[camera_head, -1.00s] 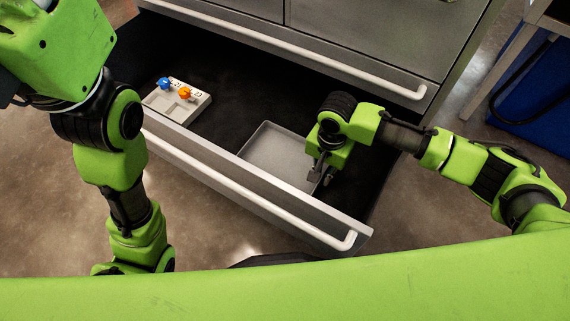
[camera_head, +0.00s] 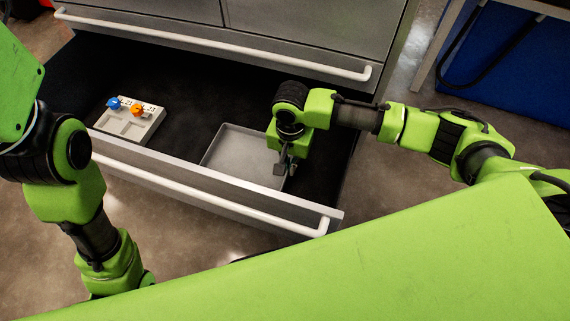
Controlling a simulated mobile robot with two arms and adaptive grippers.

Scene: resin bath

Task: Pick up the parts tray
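A shallow grey rectangular tray (camera_head: 232,150) lies flat in the open drawer (camera_head: 190,80), right of its middle. It looks empty and I take it as the parts tray. My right gripper (camera_head: 286,168) points down at the tray's right wall. Its fingers look slightly apart, one inside the tray and one outside the wall. Whether they touch the wall cannot be made out. My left arm comes in at the left edge; its gripper is not in view.
A light block with recesses (camera_head: 130,122) and blue and orange knobs sits in the drawer's left part. The drawer's front has a long white handle (camera_head: 210,197). Another white handle (camera_head: 210,42) is on the cabinet behind. A blue bin (camera_head: 500,70) stands at the upper right.

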